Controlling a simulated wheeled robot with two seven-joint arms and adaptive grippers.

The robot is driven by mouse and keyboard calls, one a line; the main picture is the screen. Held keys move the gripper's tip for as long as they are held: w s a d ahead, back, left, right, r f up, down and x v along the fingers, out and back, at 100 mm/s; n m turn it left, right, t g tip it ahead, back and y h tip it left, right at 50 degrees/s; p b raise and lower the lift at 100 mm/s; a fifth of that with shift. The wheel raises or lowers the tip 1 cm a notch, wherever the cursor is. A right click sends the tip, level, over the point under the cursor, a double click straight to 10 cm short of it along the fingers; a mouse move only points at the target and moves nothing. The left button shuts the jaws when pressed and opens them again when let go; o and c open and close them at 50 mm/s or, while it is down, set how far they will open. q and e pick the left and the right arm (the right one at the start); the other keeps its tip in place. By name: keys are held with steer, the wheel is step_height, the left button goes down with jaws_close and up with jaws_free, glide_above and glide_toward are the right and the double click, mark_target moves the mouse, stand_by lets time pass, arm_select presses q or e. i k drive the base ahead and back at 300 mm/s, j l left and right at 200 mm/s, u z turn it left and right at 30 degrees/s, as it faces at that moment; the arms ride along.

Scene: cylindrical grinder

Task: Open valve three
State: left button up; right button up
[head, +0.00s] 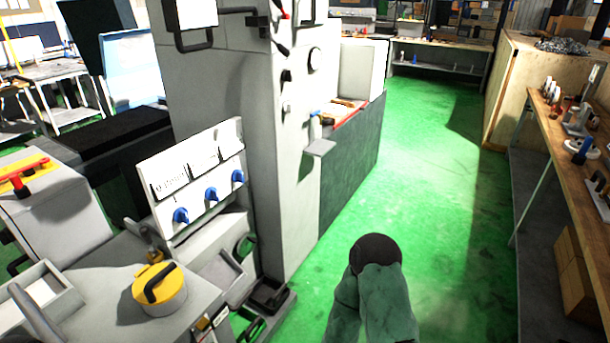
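A white upright panel (176,163) on the grinder carries a row of three blue valve knobs. The left knob (180,216) is lowest in the picture, the middle knob (211,195) is higher, and the right knob (237,177) is the highest and farthest. Labels above them are too small to read, so I cannot tell by number which is valve three. All three knobs are unobstructed and nothing touches them. Neither of my grippers shows. A green, dark-capped arm link, apparently mine, rises from the bottom edge, right of the machine and apart from the knobs.
A yellow round cap with a black handle (160,288) sits on the machine in front of the panel. The tall grey machine column (220,100) stands behind and right of the panel. Green floor (430,200) is clear to the right, up to a wooden workbench (565,140).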

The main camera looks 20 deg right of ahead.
mark_target(238, 175)
steer(key=z, duration=0.3)
steer(key=u, duration=0.7)
steer(key=i+l+u, duration=0.2)
steer(key=l+u, duration=0.2)
steer(key=l, duration=0.25)
steer(key=i+l+u, duration=0.1)
steer(key=l+u, duration=0.35)
steer(key=l, duration=0.2)
steer(key=l+u, duration=0.4)
steer(key=l, duration=0.3)
